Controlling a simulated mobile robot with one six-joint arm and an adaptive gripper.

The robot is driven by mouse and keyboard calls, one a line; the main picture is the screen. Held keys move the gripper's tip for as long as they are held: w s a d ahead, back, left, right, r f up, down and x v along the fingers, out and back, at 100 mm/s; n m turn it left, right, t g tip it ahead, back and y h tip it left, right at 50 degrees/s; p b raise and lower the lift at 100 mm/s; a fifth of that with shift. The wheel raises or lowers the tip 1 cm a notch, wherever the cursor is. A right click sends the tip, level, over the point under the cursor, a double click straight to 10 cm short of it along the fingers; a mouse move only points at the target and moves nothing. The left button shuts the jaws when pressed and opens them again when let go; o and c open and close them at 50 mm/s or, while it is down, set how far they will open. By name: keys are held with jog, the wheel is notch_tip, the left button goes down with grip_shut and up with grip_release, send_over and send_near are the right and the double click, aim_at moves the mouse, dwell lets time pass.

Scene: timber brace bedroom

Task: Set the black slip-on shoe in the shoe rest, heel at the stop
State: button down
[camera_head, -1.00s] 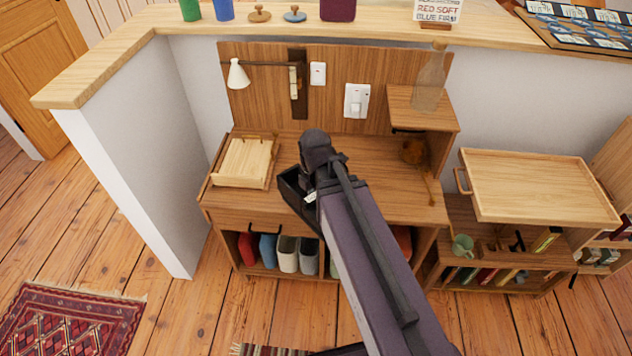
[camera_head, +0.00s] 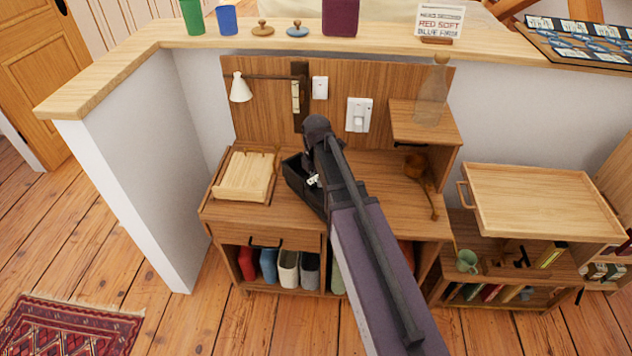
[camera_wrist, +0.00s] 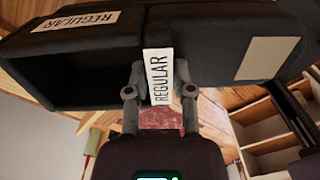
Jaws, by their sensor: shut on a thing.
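The black slip-on shoe (camera_wrist: 75,60) fills the top of the wrist view, with pale labels reading "REGULAR". My gripper (camera_wrist: 160,88) is shut on it, one finger on each side of a label. In the head view the dark shoe (camera_head: 298,180) hangs beside the end of my arm, over the wooden desk; its open inside faces up. Its height above the desk is hard to tell. A pale wooden stand (camera_head: 245,178) with a raised back end sits at the desk's left; it may be the shoe rest.
Several coloured shoes or bins (camera_head: 289,270) stand in the cubby below. A white lamp (camera_head: 240,88) reaches out above the stand. A shelf with a glass bottle (camera_head: 431,95) is at the right. A hanging brown item (camera_head: 416,168) is under it.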

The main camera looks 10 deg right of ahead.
jog(key=shift+w+d+f, duration=0.1)
jog(key=shift+w+d, duration=0.1)
jog(key=shift+w, duration=0.55)
jog(key=shift+w+d+f, duration=0.1)
jog(key=shift+w+d, duration=0.05)
jog(key=shift+w, duration=0.55)
jog(key=shift+f+b, duration=1.75)
jog(key=shift+b, duration=0.1)
jog(key=shift+c, duration=2.4)
grip_release()
jog(key=shift+r, duration=0.15)
notch_tip(320, 180, up, 12)
jog(key=p, duration=1.2)
